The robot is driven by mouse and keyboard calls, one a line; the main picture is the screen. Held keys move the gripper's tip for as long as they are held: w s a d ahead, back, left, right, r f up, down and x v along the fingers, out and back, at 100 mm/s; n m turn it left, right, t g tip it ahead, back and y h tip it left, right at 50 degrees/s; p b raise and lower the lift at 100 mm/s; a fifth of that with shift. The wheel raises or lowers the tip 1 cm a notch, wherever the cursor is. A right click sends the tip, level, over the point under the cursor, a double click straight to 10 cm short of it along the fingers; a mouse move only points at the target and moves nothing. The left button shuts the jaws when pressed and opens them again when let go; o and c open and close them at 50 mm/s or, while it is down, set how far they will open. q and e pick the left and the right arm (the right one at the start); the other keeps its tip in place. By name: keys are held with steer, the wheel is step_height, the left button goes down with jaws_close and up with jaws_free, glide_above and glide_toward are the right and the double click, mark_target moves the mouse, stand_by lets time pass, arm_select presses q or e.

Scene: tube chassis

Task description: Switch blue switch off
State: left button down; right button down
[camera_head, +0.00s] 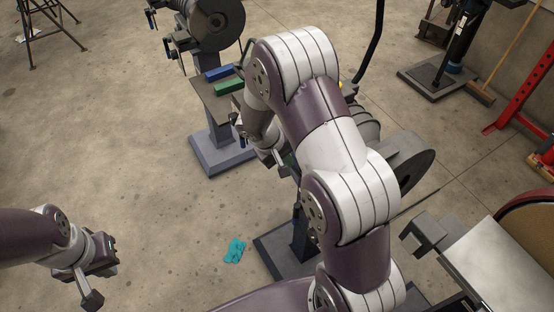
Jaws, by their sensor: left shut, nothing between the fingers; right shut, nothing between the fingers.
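I cannot make out a blue switch for certain. A blue bar (219,73) lies beside a green bar (229,86) on the flat plate of a grey machine stand (222,158), and I cannot tell if either is a switch. My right arm crosses the middle of the view and hides much of the machines behind it. My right gripper (286,172) is shut and empty, pointing down past the right side of that stand. My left gripper (92,299) is shut and empty at the lower left, over bare floor, far from the machines.
A second machine with a dark round disc (408,172) stands behind my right arm, on a dark base (275,252). A grey metal table (505,262) is at lower right. A teal cloth (235,250) lies on the concrete floor. The floor at left is mostly free.

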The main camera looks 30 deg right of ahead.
steer(key=shift+d, duration=0.1)
steer(key=shift+d, duration=0.3)
steer(key=shift+d+r, duration=0.1)
steer(key=shift+r, duration=0.15)
steer(key=shift+r+p, duration=0.4)
steer(key=shift+r, duration=0.35)
steer(key=shift+w, duration=0.1)
